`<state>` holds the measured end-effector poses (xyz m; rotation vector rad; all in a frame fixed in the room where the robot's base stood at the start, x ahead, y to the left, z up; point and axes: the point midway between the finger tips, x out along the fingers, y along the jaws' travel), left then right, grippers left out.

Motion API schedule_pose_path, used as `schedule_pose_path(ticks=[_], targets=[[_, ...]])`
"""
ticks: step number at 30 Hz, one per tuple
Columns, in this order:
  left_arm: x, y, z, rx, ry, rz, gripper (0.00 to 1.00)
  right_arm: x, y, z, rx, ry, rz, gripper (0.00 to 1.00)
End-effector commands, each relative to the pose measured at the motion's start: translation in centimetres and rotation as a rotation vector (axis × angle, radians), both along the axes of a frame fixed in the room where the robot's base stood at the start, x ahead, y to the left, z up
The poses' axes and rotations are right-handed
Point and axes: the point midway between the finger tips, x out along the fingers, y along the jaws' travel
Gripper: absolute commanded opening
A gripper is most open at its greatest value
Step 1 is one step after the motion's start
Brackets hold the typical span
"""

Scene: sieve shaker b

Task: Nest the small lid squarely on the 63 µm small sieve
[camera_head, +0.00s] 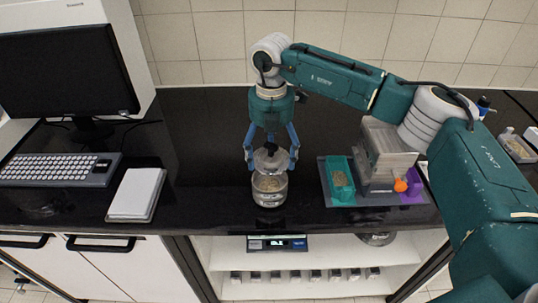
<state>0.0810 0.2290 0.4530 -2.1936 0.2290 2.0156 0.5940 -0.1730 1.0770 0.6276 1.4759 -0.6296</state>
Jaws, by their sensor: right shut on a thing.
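My right gripper (271,160) points straight down over the middle of the black bench. Its blue fingers are shut on the small lid (270,161), a round metal-grey piece with a dark knob on top. The lid is directly above the small sieve (269,194), a round metal sieve standing upright on the bench with light grains visible inside. The lid looks slightly above the sieve rim, with the sieve's inside showing at the front. The 63 µm marking cannot be read. My left gripper is not in view.
A grey tray (405,199) right of the sieve holds a green bin (341,181), a metal device (384,155) with an orange knob, and a purple bin (413,193). A notepad (136,193), keyboard (60,169) and monitor (62,75) stand left. Bench between notepad and sieve is clear.

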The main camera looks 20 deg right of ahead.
Motion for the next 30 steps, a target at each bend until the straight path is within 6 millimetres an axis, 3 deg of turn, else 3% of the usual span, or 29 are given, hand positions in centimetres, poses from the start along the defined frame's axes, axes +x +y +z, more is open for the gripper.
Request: schedule_pose_path(ticks=[3,6,10,15,19,30], targets=[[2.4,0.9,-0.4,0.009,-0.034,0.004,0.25,0.0,0.0,-0.9,-0.001,0.001,0.000,0.48],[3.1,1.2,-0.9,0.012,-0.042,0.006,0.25,0.0,0.0,-1.9,0.000,0.000,0.000,0.48],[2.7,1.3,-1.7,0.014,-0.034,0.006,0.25,-0.1,0.0,-3.4,0.000,0.001,0.000,0.48],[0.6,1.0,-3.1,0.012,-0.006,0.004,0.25,-0.1,0.0,-5.3,0.000,0.001,0.001,0.48],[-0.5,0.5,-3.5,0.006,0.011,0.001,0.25,0.0,0.1,-5.7,0.001,0.000,0.001,0.48],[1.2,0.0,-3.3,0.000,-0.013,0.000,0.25,0.0,0.1,-5.6,0.001,0.000,0.001,0.48]])
